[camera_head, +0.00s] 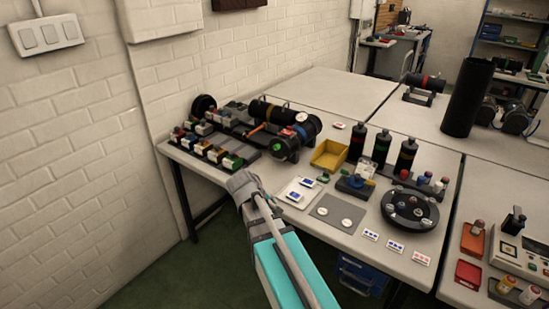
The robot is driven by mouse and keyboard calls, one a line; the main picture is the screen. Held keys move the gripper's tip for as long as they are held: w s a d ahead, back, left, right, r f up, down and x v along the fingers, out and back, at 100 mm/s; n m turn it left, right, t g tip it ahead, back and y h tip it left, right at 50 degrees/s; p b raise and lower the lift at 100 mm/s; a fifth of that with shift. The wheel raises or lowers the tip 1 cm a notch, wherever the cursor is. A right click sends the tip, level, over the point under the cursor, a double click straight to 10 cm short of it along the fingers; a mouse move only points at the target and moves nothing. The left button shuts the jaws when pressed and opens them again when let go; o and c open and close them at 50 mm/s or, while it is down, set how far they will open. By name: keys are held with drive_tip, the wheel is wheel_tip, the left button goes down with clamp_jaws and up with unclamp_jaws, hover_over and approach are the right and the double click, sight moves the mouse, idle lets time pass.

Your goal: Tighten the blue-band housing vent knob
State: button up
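Large black cylindrical housings (276,112) lie on their sides at the back left of the near table.
A row of small coloured-top parts (207,149) stands left of the housings. A yellow bin (329,155), dark bottles (381,148), a blue-topped fixture (356,183) and a round black carousel (409,209) fill the right. A brick wall (70,150) rises close on the left.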

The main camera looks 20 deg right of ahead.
sight(275, 148)
drive_tip(key=w+d+n+t+h+b, duration=0.1)
drive_tip(key=w+n+b, duration=0.1)
drive_tip(key=w, duration=0.2)
drive_tip(key=w+d+n+t+h+b, duration=0.1)
drive_tip(key=w+n+h+b, duration=0.1)
drive_tip(key=w, duration=0.2)
drive_tip(key=w+d+n+t+h+b, duration=0.1)
drive_tip(key=w+n+h+b, duration=0.1)
drive_tip(key=w+n, duration=0.1)
drive_tip(key=shift+w+d+f, duration=0.25)
drive_tip(key=shift+w+d, duration=0.05)
drive_tip(key=shift+w, duration=0.15)
drive_tip(key=w+a+r+n+t+h+b, duration=0.1)
drive_tip(key=w+n+t+h+b, duration=0.1)
drive_tip(key=w+n+b, duration=0.1)
drive_tip(key=w+r+n+t+h+b, duration=0.2)
drive_tip(key=w+n+b, duration=0.1)
drive_tip(key=w+n, duration=0.2)
drive_tip(key=shift+w+a+n+t, duration=0.3)
drive_tip(key=shift+w+a+n, duration=0.1)
drive_tip(key=shift+w, duration=0.55)
drive_tip(key=shift+d, duration=0.1)
drive_tip(key=x, duration=1.3)
drive_tip(key=shift+w+d+r, duration=0.15)
drive_tip(key=shift+d+r, duration=0.05)
drive_tip(key=shift+d, duration=0.1)
clamp_jaws()
